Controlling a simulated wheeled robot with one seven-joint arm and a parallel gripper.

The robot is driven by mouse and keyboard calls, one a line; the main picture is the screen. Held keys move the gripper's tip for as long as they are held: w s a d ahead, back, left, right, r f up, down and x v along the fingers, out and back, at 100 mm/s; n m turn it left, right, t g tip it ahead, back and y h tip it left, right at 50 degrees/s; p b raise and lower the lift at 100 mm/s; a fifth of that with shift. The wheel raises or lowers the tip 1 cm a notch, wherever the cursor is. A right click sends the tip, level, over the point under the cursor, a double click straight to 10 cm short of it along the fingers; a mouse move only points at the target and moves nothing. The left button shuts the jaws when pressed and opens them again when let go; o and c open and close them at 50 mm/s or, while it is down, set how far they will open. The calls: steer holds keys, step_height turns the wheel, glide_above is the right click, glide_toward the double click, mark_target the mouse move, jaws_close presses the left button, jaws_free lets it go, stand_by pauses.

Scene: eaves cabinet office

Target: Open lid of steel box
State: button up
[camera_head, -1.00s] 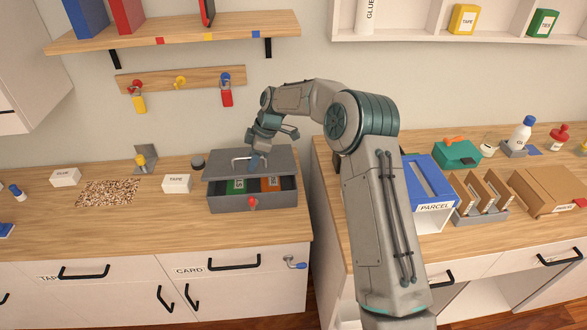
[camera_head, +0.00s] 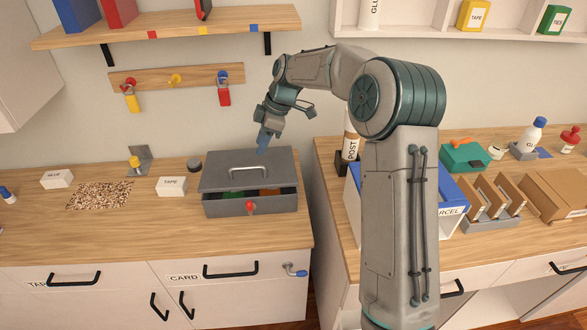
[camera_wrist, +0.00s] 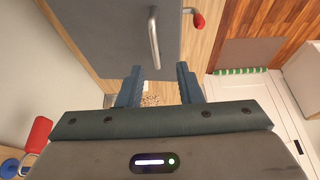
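The grey steel box (camera_head: 225,208) stands on the left counter with a red knob (camera_head: 250,206) on its front. Its lid (camera_head: 222,180) is slightly ajar; a narrow front gap shows green and orange contents. The lid's metal handle (camera_head: 249,172) is free. My gripper (camera_head: 263,142) hovers above the lid's back part, apart from the handle. In the wrist view my gripper (camera_wrist: 159,82) is open and empty. The handle (camera_wrist: 154,38) shows beyond the fingertips, against the grey lid (camera_wrist: 115,30).
A white TAPE box (camera_head: 171,187) and a dark round puck (camera_head: 194,164) stand left of the steel box. Padlocks hang on a wall rail (camera_head: 150,80) behind. A POST tube (camera_head: 351,143) and a blue-topped parcel box (camera_head: 452,192) are on the right counter.

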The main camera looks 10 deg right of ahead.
steer(key=s+d+r+m+h+b, duration=0.1)
steer(key=s+d+m, duration=0.2)
steer(key=s, duration=0.4)
steer(key=s+d+r+m+t+h+b, duration=0.1)
steer(key=s+d+r+m+h+b, duration=0.1)
steer(key=s, duration=0.5)
steer(key=d+m, duration=0.1)
steer(key=m, duration=0.1)
steer(key=shift+s+d+m+b, duration=0.2)
steer(key=shift+s+m+b, duration=0.1)
steer(key=shift+s+m, duration=0.1)
steer(key=shift+w, duration=0.1)
steer(key=shift+c, duration=0.2)
